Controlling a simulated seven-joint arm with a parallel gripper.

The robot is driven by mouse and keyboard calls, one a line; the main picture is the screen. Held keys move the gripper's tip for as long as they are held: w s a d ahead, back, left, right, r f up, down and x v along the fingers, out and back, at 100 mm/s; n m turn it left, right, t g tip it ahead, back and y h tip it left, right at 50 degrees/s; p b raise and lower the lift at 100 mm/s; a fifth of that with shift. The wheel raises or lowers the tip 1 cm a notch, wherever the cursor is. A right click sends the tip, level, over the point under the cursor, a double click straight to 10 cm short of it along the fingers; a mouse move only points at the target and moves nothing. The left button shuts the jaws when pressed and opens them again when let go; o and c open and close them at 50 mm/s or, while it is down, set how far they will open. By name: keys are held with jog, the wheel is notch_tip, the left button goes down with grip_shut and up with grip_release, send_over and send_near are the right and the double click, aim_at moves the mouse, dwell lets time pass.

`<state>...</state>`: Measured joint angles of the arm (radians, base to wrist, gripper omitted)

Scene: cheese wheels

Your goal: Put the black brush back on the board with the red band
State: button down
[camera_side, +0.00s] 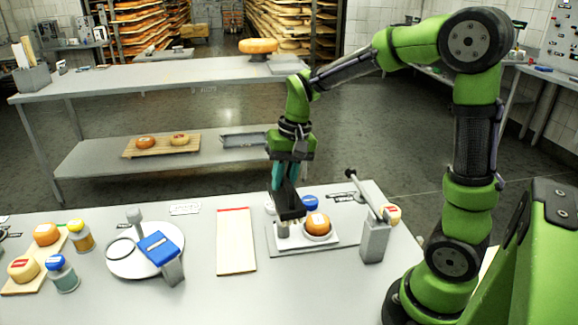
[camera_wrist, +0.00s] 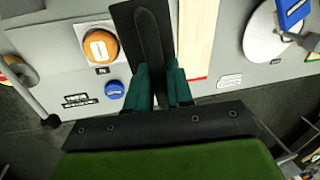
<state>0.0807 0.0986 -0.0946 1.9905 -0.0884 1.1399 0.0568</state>
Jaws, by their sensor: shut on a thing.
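The black brush (camera_side: 291,207) is held between the teal fingers of my gripper (camera_side: 286,178), which points down. The brush hangs over the left part of the white tray, beside the orange cheese; whether its lower end touches anything there is hard to tell. In the wrist view the brush (camera_wrist: 150,32) lies between the fingertips of my gripper (camera_wrist: 159,88) and extends away from them. The pale board with the red band (camera_side: 236,245) lies flat and bare on the table, left of my gripper. Part of this board (camera_wrist: 195,40) shows beside the brush in the wrist view.
The orange cheese (camera_side: 317,224) sits on the white tray (camera_side: 290,251). A blue-topped jar or lid (camera_side: 310,202) is behind it. A grey post with a lever (camera_side: 375,240) stands to the right. A round white plate (camera_side: 130,264) with a blue-topped block (camera_side: 160,246) is further left.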

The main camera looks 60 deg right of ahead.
jog(key=w+a+m, duration=0.1)
jog(key=w+a, duration=0.5)
jog(key=w, duration=0.6)
jog(key=f, duration=1)
jog(key=shift+s+f, duration=0.1)
jog(key=shift+s, duration=0.15)
jog(key=shift+f, duration=0.15)
jog(key=c, duration=1)
grip_release()
